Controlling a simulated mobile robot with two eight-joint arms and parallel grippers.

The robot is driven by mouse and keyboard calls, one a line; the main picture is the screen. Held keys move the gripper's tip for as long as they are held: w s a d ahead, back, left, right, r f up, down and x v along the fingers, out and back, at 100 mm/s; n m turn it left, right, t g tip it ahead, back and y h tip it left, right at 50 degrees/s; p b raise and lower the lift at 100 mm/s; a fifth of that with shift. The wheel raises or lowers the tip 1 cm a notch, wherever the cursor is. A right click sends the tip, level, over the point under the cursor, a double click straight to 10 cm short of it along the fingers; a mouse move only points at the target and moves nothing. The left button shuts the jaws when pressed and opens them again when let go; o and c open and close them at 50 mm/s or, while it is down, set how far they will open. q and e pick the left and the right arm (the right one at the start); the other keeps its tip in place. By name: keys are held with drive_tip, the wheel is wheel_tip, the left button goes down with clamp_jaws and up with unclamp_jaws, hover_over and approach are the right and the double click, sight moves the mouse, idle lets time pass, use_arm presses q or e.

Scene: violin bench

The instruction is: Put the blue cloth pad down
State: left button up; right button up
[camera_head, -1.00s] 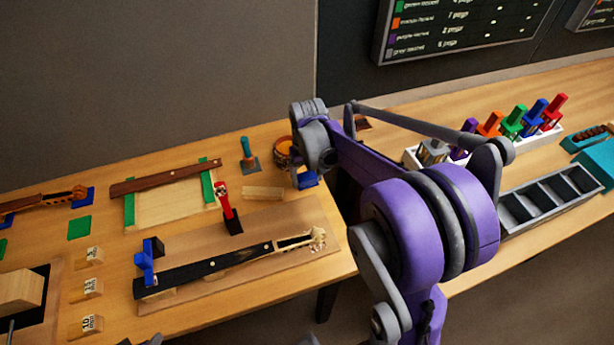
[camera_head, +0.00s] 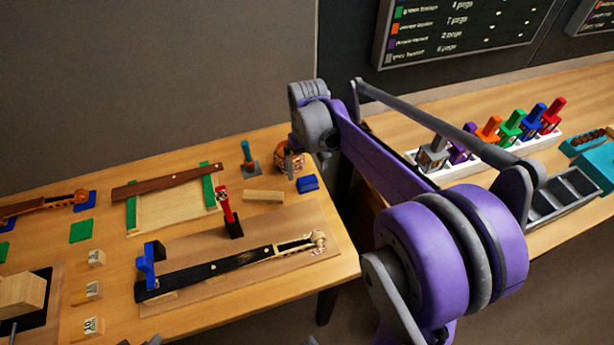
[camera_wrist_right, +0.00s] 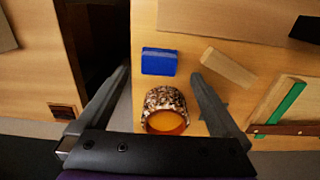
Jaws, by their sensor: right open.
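The blue cloth pad (camera_head: 307,183) lies flat on the bench top near its right edge, to the right of a light wooden block. In the right wrist view the pad (camera_wrist_right: 159,61) lies on the wood beyond my open fingers, apart from them. My right gripper (camera_wrist_right: 160,88) is open and empty; in the head view it (camera_head: 290,160) hangs above the bench near the pad, partly hidden by my arm. My left gripper is not in view.
A round patterned pot with an orange top (camera_wrist_right: 165,112) stands close to the pad. The wooden block (camera_head: 263,196) lies beside it. A gap separates this bench from the right-hand one. A violin neck on a board (camera_head: 320,255) lies in front.

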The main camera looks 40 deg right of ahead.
sight(308, 181)
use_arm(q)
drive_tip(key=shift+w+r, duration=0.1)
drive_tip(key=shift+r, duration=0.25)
use_arm(e)
wheel_tip(308, 181, up, 6)
drive_tip(key=shift+f, duration=0.1)
idle(0.3)
